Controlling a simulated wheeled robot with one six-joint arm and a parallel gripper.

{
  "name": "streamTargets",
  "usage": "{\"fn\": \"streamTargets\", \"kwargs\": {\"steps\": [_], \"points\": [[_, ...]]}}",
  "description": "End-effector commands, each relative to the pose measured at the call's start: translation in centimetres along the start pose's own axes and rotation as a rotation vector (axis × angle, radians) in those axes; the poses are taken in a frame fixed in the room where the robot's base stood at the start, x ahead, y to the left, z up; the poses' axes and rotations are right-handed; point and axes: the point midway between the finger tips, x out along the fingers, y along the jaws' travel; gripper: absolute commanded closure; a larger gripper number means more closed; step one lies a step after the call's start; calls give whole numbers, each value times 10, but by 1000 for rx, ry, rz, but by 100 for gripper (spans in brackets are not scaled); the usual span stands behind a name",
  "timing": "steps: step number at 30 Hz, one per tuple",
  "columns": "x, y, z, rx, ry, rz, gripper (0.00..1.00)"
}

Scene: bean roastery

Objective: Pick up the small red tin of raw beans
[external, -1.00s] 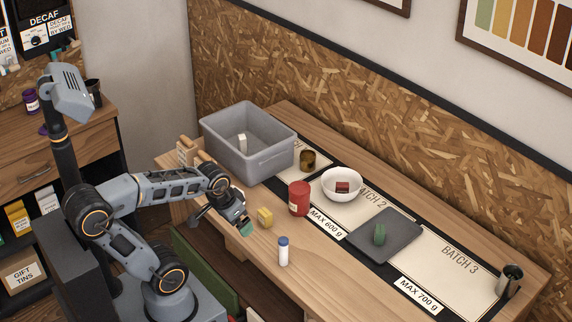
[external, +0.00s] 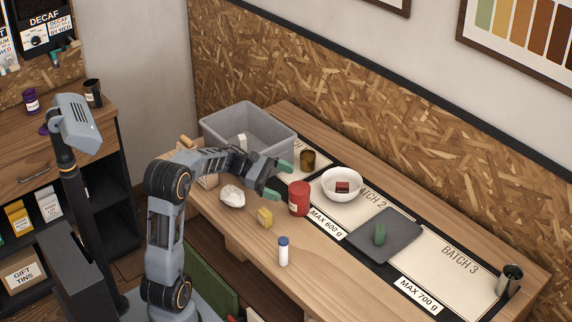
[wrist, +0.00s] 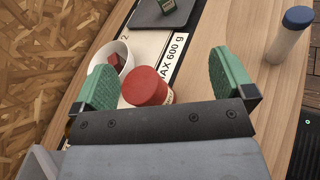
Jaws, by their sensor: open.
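The tin appears apart from both fingers.
A white bowl (external: 342,192) holding a dark red item stands right behind the tin. A dark tray (external: 402,232) holds a green item.

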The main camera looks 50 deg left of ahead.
Motion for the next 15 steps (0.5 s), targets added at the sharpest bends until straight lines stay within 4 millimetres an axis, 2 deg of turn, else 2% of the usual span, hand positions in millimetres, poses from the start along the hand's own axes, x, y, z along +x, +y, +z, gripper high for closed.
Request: {"fn": "streamTargets", "kwargs": {"steps": [1, 3, 6, 9, 15], "points": [[-7, 14, -11, -58, -53, 49, 0], [-16, 30, -14, -116, -117, 100, 0], [-25, 43, -19, -164, -176, 143, 0], [-27, 46, -31, -187, -203, 161, 0], [-19, 38, -65, -191, -207, 163, 0]]}}
